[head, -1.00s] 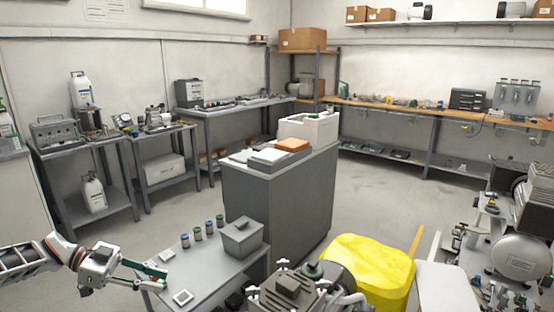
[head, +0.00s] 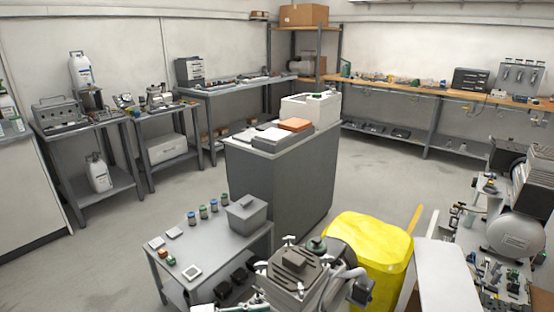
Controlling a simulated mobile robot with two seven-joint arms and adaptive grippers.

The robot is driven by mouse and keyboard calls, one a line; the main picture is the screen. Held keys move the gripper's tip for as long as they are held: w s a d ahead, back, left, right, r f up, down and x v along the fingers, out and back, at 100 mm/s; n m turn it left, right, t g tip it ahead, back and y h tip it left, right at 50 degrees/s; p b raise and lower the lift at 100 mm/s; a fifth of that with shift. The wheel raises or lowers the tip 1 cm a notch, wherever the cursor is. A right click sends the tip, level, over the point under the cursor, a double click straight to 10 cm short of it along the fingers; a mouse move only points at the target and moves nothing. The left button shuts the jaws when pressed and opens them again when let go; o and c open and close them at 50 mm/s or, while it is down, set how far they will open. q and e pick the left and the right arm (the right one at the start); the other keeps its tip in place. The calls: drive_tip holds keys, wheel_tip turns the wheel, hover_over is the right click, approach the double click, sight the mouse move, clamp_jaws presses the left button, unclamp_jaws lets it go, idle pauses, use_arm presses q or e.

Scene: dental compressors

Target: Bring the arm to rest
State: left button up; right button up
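What looks like the tip of my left gripper (head: 246,307) shows at the bottom edge, just left of the compressor in front. Most of it is cut off by the frame, and I cannot tell whether its fingers are open or shut. No arm lies over the small grey table (head: 224,255). My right gripper is not in view.
The small table holds several small jars (head: 203,212), a grey lidded box (head: 247,214), a white square frame (head: 192,273) and small parts. A compressor (head: 298,268) and a yellow bin (head: 375,250) stand close in front. A grey cabinet (head: 280,185) stands behind. Left floor is clear.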

use_arm(q)
drive_tip(key=s+d+n+t, duration=0.3)
drive_tip(key=s+d+t, duration=0.1)
drive_tip(key=d, duration=0.1)
drive_tip(key=s+a+f+n+t+y+p, duration=0.1)
drive_tip(key=s+a+f+n+y, duration=0.3)
drive_tip(key=s+a+y, duration=0.3)
drive_tip(key=s+a+f+n+t+y+p, duration=0.1)
drive_tip(key=s+a+f+n+y, duration=0.4)
drive_tip(key=s+a, duration=0.5)
drive_tip(key=a+f+y+p, duration=0.1)
drive_tip(key=a+f+y, duration=0.1)
drive_tip(key=a, duration=0.2)
drive_tip(key=shift+f+n+y, duration=0.2)
drive_tip(key=shift+n+y, duration=0.1)
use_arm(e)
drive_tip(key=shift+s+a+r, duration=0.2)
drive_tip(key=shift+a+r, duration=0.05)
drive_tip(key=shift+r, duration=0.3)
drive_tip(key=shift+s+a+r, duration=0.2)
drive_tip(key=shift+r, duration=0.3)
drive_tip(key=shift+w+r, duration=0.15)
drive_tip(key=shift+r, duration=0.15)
use_arm(q)
drive_tip(key=shift+w, duration=0.1)
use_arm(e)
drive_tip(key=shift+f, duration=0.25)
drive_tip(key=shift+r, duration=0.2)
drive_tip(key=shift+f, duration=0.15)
